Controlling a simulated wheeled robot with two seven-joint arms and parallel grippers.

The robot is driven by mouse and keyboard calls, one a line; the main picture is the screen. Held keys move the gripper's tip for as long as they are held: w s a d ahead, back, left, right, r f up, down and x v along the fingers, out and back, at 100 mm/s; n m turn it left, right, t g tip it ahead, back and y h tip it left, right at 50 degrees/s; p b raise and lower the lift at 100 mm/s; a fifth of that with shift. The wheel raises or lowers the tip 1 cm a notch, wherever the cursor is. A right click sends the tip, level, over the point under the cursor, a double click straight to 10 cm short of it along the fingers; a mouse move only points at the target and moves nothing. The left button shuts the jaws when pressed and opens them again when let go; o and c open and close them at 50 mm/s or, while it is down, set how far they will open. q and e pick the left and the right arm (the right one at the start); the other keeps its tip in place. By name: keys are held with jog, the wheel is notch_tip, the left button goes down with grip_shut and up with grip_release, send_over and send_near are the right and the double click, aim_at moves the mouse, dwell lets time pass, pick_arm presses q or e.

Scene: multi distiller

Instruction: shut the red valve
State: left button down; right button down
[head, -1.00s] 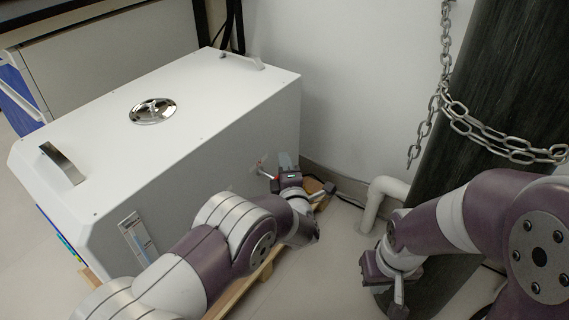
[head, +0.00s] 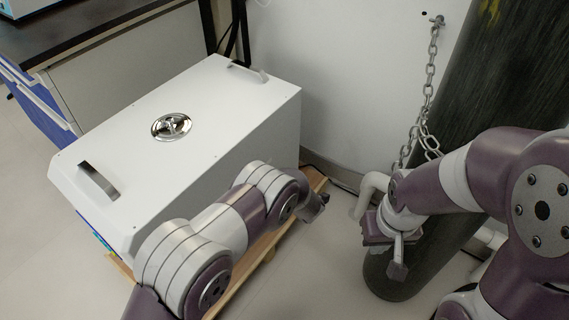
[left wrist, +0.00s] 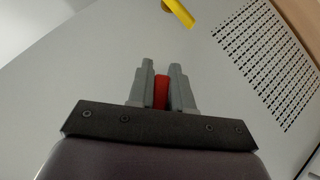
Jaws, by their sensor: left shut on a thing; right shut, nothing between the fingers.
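The red valve (left wrist: 161,92) shows in the left wrist view as a red piece between the two grey fingers of my left gripper (left wrist: 161,85). The gripper is shut on it. A white panel of the distiller lies behind. In the head view my left gripper (head: 316,205) is at the right side of the white distiller (head: 140,170), and the valve is hidden there. My right gripper (head: 384,252) is shut and empty, in front of the dark cylinder.
A yellow part (left wrist: 178,12) sits on the panel above the valve, left of a vent grille (left wrist: 265,60). The distiller stands on a wooden pallet (head: 262,245). A chained dark cylinder (head: 425,225) and a white pipe (head: 366,192) are at the right. Floor between them is clear.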

pick_arm(q)
jog(key=shift+s+a+f+m+g+y+p, duration=0.3)
jog(key=shift+s+m+g+y+p, duration=0.25)
jog(key=shift+g, duration=0.4)
jog(key=shift+s+a+f+m+g+y+p, duration=0.2)
jog(key=shift+s+a+m+g+y+p, duration=0.3)
jog(key=shift+g, duration=0.4)
jog(key=shift+s+a+f+m+g+y+p, duration=0.25)
jog(key=shift+s+m+g+y+p, duration=0.25)
jog(key=shift+g, duration=0.45)
pick_arm(e)
jog(key=shift+r, duration=2)
pick_arm(q)
jog(key=shift+m, duration=0.25)
jog(key=c, duration=1.1)
grip_release()
jog(key=shift+w, duration=0.1)
